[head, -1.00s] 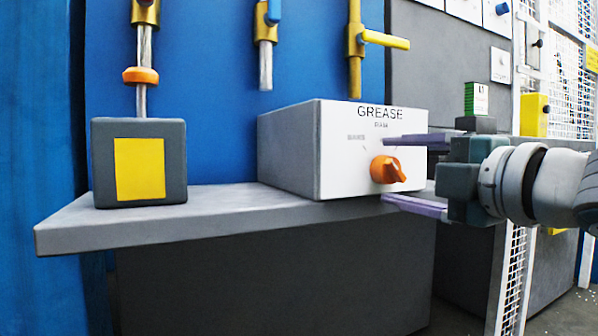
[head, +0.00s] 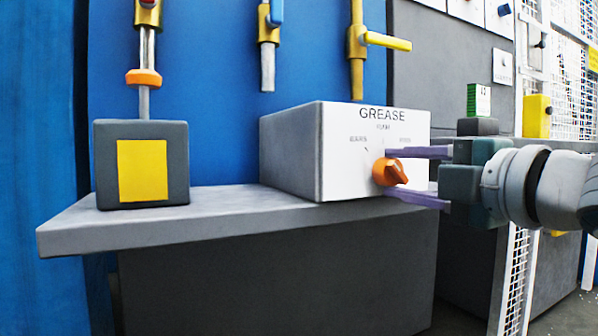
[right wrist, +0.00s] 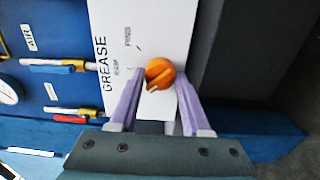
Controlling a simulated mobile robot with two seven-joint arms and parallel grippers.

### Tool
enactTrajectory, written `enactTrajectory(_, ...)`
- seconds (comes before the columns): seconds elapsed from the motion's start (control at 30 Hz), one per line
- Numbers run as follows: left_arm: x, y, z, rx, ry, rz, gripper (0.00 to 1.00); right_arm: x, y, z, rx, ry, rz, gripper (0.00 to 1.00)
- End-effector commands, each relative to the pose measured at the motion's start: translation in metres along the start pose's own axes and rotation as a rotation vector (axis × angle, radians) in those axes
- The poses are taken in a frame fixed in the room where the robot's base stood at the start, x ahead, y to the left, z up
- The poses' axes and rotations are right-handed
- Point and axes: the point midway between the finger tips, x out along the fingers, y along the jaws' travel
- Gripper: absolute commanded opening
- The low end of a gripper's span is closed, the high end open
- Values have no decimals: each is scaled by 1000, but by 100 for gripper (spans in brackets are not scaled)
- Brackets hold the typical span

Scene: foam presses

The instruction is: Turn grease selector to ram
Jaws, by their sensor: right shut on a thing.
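The grease selector is an orange knob (head: 389,172) on the white front of a grey box (head: 290,150) marked GREASE. Small labels sit above the knob; the top one seems to read RAM, with others at left and right too small to read surely. The knob's ridge slants to the lower right in the head view. My right gripper (head: 392,173) comes in from the right, one purple finger above the knob and one below, shut on it. In the right wrist view the knob (right wrist: 160,74) sits between the fingertips. My left gripper is not in view.
The box stands on a grey shelf (head: 150,225). A dark block with a yellow face (head: 142,170) stands at its left. Brass valves with a blue handle (head: 276,12) and a yellow handle (head: 388,41) hang above. A yellow box (head: 536,116) is at the right.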

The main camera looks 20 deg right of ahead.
Motion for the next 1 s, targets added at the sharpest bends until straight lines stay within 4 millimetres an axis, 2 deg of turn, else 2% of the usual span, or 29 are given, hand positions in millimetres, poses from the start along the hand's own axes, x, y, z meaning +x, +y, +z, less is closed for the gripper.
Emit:
enactTrajectory(0.37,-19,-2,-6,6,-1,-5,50,0,3,0,129,-2,-3,0)
enactTrajectory(1.0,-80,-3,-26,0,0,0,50,0,3,0,630,-2,-2,0)
